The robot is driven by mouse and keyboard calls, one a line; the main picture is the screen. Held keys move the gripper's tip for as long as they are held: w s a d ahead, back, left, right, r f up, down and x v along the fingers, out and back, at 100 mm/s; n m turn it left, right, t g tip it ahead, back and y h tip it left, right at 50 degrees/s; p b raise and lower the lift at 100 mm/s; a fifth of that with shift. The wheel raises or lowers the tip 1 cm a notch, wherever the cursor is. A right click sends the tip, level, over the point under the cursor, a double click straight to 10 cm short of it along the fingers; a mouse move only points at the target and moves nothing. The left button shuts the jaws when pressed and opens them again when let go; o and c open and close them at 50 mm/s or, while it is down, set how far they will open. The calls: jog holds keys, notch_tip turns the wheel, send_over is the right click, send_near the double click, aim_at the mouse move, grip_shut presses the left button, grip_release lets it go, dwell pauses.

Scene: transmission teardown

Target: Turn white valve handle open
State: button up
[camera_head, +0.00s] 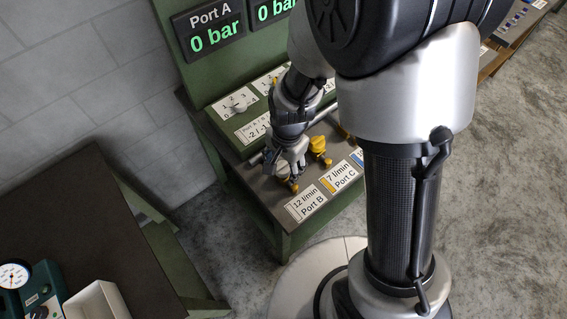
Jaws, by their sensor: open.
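My gripper (287,166) reaches down over the front of the green test bench (290,240), with its fingers open. A pale valve handle (283,171) shows at the fingertips, behind the "12 l/min Port B" label. It is mostly hidden by the fingers, and I cannot tell whether they touch it or how it is turned. A small brass-coloured part (294,186) shows just below it. A yellow valve handle (319,146) stands to its right, behind the "7 l/min Port C" label, apart from my gripper.
The upright panel has a "Port A" display (208,31) reading 0 bar and a second display also reading 0 bar. A dark table (75,215) at left holds a gauge (14,275) and a white box (97,301). Floor is free between.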

jog(key=shift+c, duration=0.3)
jog(key=c, duration=1)
jog(key=shift+n, duration=0.4)
jog(key=n, duration=0.3)
jog(key=shift+n+b, duration=0.35)
jog(key=shift+n, duration=0.05)
jog(key=n, duration=0.4)
jog(key=shift+w+n+g+b, duration=0.1)
jog(key=shift+n+g+b, duration=0.2)
jog(key=n, duration=0.8)
jog(key=shift+n+g, duration=0.3)
